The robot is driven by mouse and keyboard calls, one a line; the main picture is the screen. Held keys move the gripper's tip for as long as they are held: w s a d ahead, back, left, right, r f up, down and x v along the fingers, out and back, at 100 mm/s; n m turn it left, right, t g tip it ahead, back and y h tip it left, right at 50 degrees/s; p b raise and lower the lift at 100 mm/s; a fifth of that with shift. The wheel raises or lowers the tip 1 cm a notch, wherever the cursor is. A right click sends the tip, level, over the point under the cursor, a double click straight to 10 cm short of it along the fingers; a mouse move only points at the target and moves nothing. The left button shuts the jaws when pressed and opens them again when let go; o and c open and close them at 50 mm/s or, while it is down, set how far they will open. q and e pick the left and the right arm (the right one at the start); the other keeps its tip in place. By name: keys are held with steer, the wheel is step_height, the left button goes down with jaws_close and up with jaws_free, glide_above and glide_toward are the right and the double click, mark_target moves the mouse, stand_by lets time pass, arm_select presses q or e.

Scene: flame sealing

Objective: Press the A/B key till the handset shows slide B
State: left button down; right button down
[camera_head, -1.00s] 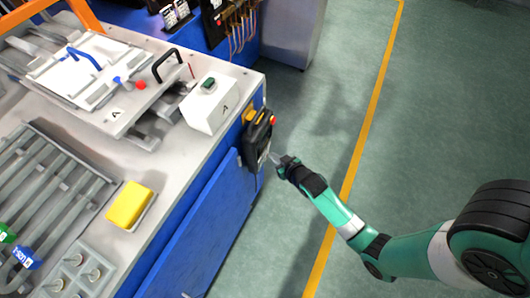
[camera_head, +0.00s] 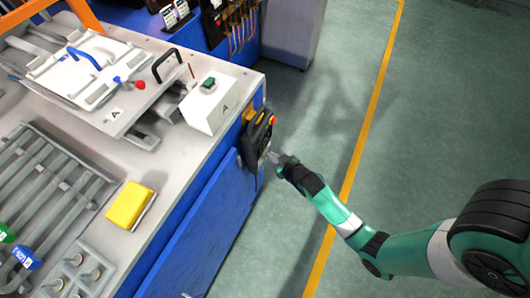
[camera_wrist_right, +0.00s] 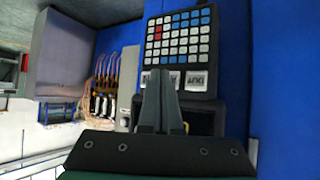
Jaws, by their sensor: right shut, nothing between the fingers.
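The handset (camera_head: 254,139) is a black pendant with a red button on its top corner, hanging on the blue side of the bench. In the right wrist view its keypad (camera_wrist_right: 180,36) shows rows of white and blue keys with a few red ones. Labelled white keys sit below it, one reading OUT; my fingers partly cover this row and the dark panel beneath. My right gripper (camera_head: 270,156) is shut and empty, its tips at or very near the handset's lower face. In the right wrist view the closed fingers (camera_wrist_right: 160,100) point at the labelled row. I cannot see which slide the handset shows.
A white box (camera_head: 205,112) marked A with a green button stands on the bench corner. A slide plate marked A (camera_head: 116,113) lies behind it, and a yellow block (camera_head: 129,206) nearer. The green floor (camera_head: 440,110) on the right is clear.

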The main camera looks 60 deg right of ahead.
steer(key=shift+w, duration=0.5)
stand_by(0.6)
stand_by(0.3)
steer(key=shift+s+p, duration=0.4)
steer(key=shift+s, duration=0.45)
steer(key=s+p, duration=0.2)
steer(key=s, duration=0.3)
steer(key=shift+d, duration=0.1)
stand_by(0.7)
